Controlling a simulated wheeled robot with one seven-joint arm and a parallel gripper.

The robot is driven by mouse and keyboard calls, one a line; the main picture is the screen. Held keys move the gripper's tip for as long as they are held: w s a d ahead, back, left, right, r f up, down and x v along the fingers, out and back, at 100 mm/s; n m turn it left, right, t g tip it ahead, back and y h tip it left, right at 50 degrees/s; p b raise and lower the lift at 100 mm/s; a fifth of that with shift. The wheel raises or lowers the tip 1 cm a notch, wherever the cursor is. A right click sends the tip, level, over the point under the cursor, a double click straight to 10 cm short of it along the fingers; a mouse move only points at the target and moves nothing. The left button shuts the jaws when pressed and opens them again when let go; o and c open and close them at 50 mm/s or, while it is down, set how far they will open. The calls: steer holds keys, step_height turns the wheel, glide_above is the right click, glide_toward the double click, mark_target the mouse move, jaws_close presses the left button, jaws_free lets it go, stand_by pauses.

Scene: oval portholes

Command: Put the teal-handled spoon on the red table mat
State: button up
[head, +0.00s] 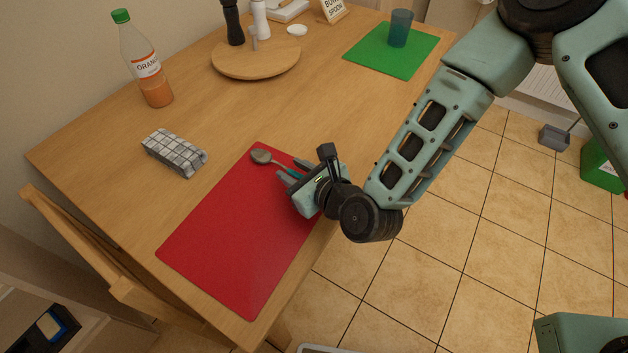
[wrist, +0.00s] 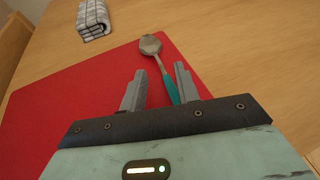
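The teal-handled spoon (head: 261,156) shows at the far corner of the red table mat (head: 225,235), its metal bowl just inside the mat's edge. In the wrist view the spoon's teal handle (wrist: 170,88) runs back between the fingers, nearer the right one, over the red mat (wrist: 95,85). My gripper (head: 291,177) is low over the mat's right side. In the wrist view my gripper (wrist: 160,85) is open, with a clear gap between the left finger and the handle. The handle's end is hidden by the gripper body. The spoon looks to lie flat on the mat.
A checked folded cloth (head: 174,152) lies left of the mat. An orange juice bottle (head: 146,62), a round wooden board (head: 257,65) and a green mat (head: 375,55) with a blue cup (head: 400,28) are farther back. A chair (head: 85,245) stands at the table's left edge.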

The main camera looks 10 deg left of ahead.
steer(key=v, duration=0.8)
steer(key=shift+s+d+r+b, duration=0.15)
steer(key=shift+s+d+b, duration=0.05)
steer(key=shift+b, duration=0.15)
